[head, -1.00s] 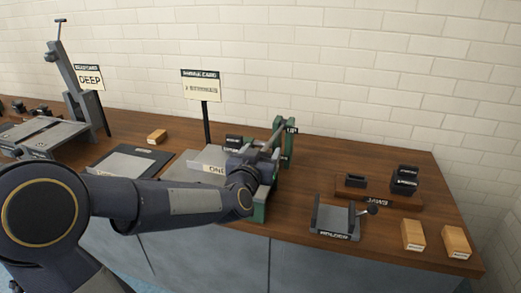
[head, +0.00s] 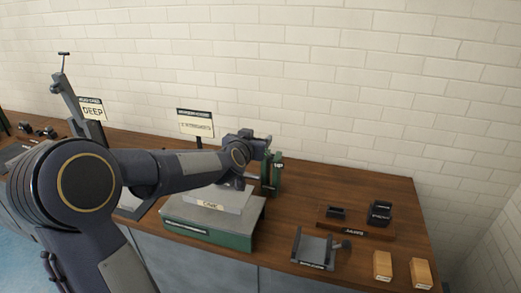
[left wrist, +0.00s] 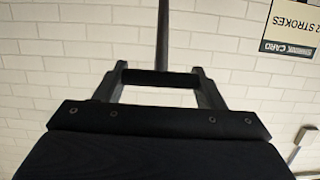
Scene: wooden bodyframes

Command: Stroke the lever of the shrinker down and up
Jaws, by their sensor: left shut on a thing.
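The shrinker is a green and grey machine with a wide base (head: 210,235) and a green upright (head: 274,172) marked "UP", at the middle of the bench in the head view. My left gripper (head: 262,142) is raised beside the top of that upright. In the left wrist view my left gripper (left wrist: 160,80) is shut on a dark crosswise grip, the lever's handle (left wrist: 158,78). A dark rod runs up from it. In the head view the lever is mostly hidden behind my gripper and wrist. My right gripper is not in view.
A card on a stand (head: 195,123) is behind my left forearm; in the left wrist view it reads "2 STROKES". A grey holder (head: 314,250), a wooden rack (head: 350,222) with black blocks and wooden blocks (head: 383,265) are at the right. A "DEEP" machine (head: 78,105) stands left.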

